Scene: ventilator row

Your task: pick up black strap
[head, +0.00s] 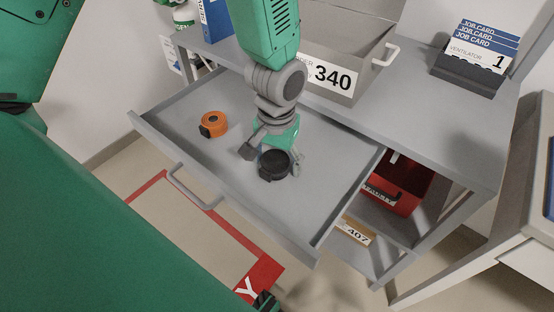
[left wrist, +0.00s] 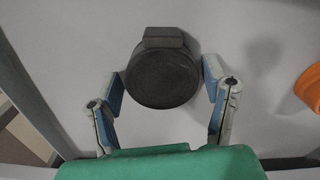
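The black strap (head: 273,168) is a round dark coil with a small block on its rim, lying in the open grey drawer (head: 222,165). My left gripper (head: 272,158) is down in the drawer at the strap. In the left wrist view, its open fingers (left wrist: 164,72) stand on either side of the strap (left wrist: 162,78). Both fingertips are close to the strap's sides; I cannot tell whether they touch it. My right gripper is not clearly in view.
An orange strap (head: 213,124) lies in the drawer to the left. A grey bin (head: 340,85) labelled 340 and a job card holder (head: 468,74) stand on the bench above. A red bin (head: 400,185) sits on the shelf beneath, right of the drawer.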

